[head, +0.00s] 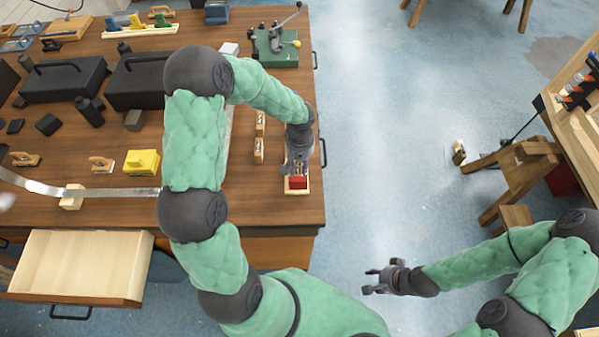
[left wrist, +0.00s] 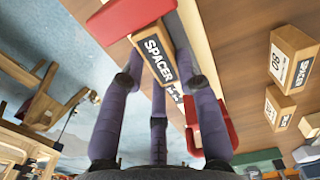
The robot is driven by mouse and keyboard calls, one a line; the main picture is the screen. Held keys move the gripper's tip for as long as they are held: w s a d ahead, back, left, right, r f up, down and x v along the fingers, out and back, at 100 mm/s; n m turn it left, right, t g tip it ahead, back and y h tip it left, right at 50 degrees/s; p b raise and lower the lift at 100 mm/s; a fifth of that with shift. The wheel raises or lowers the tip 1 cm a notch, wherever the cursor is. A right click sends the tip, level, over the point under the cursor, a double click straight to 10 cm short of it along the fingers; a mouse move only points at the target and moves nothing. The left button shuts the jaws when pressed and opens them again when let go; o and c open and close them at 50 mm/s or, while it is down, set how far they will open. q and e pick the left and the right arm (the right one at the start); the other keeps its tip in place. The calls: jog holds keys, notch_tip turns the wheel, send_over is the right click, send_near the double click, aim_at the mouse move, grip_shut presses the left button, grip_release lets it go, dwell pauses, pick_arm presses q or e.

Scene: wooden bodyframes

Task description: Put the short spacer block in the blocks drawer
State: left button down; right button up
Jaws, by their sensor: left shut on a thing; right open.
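My left gripper (head: 298,168) is at the right edge of the workbench, over a narrow wooden holder (head: 289,190) with red parts. In the left wrist view, its fingers (left wrist: 160,72) are shut on a small wooden block labelled SPACER (left wrist: 146,36). Whether the block is clear of the holder is hard to tell. The head view mostly hides it behind the gripper. An open, empty pale wooden drawer (head: 82,263) sticks out from the bench front at lower left; no label is readable. My right gripper (head: 377,281) is open and empty above the floor, right of the bench.
Two more labelled wooden blocks (head: 259,149) stand on the bench left of the holder. A yellow block (head: 142,162), a metal strip (head: 110,192) and black cases (head: 62,80) lie further left. A green-based clamp (head: 276,46) is at the back. Blue floor lies right of the bench.

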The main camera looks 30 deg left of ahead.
dwell(0.5)
pick_arm(q)
jog(key=shift+w+a, duration=0.1)
jog(key=shift+w+a, duration=0.1)
jog(key=shift+w, duration=0.4)
jog(key=shift+r, duration=0.15)
jog(key=shift+r+p, duration=1.75)
jog(key=shift+r, duration=1.7)
